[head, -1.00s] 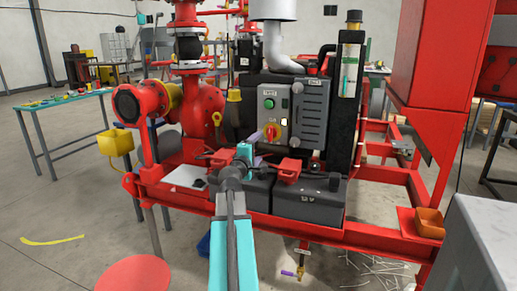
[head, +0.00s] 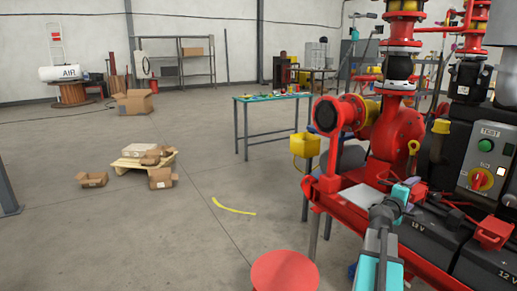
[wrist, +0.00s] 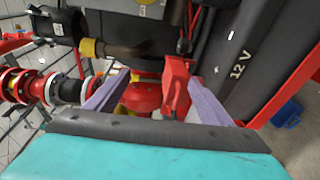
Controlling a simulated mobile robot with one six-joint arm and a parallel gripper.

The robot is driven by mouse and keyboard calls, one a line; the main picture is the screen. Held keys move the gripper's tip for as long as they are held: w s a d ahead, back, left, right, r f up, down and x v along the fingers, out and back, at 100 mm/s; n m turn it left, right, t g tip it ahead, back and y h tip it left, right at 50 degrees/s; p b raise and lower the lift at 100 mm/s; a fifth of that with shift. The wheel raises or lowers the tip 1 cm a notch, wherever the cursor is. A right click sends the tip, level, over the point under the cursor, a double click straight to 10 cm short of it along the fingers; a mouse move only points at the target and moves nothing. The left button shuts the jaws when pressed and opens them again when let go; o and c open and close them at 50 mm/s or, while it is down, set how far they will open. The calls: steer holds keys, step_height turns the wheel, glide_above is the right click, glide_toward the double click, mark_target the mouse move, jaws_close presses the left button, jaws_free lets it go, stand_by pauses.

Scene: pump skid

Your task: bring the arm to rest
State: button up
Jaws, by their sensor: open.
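My arm (head: 382,245) reaches in from the bottom right of the head view, with teal and dark grey links, over the front of the red pump skid. Its end is near the black batteries (head: 425,232). In the wrist view my gripper (wrist: 160,80) shows two pale purple fingers spread apart. A red clamp-like part (wrist: 176,88) shows between them; I cannot tell whether either finger touches it. A black battery marked 12 V (wrist: 240,65) lies just right of the right finger. The fingertips are hard to make out in the head view.
The red pump (head: 392,135) and test panel (head: 488,160) stand close to the arm. A round red disc (head: 284,272) is at bottom centre. A workbench (head: 270,98) stands behind. Cartons and a pallet (head: 143,163) lie left. The floor between is mostly clear, with a yellow strip (head: 233,208).

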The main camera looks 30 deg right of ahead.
steer(key=w+a+f+n+t+y+p, duration=0.1)
steer(key=w+a+f+n+y+p, duration=0.15)
steer(key=w+a+f, duration=0.8)
steer(key=w+a+f+n+t+y+p, duration=0.1)
steer(key=w+a+f+t+y+p, duration=0.15)
steer(key=w+a+f, duration=0.75)
steer(key=s+a+f+g+y+p, duration=0.2)
steer(key=s+a+f+y, duration=0.1)
steer(key=a+f, duration=1.1)
steer(key=s+a+f+g+y+p, duration=0.2)
steer(key=s+a+f, duration=0.4)
steer(key=a, duration=0.4)
steer(key=s+a+f+g+y+p, duration=0.2)
steer(key=s+a+f, duration=0.45)
steer(key=a, duration=0.45)
steer(key=s+a+f+m+g+y, duration=0.1)
steer(key=s+a+m+g+y, duration=0.1)
steer(key=s+a, duration=0.5)
steer(key=s+a+f+m+g+y+p, duration=0.1)
steer(key=s+a+m+g, duration=0.3)
steer(key=s, duration=1.1)
steer(key=a+f+y, duration=0.1)
steer(key=a, duration=0.2)
steer(key=shift+a+g+y, duration=0.15)
steer(key=shift+g+y, duration=0.15)
steer(key=shift+g, duration=0.05)
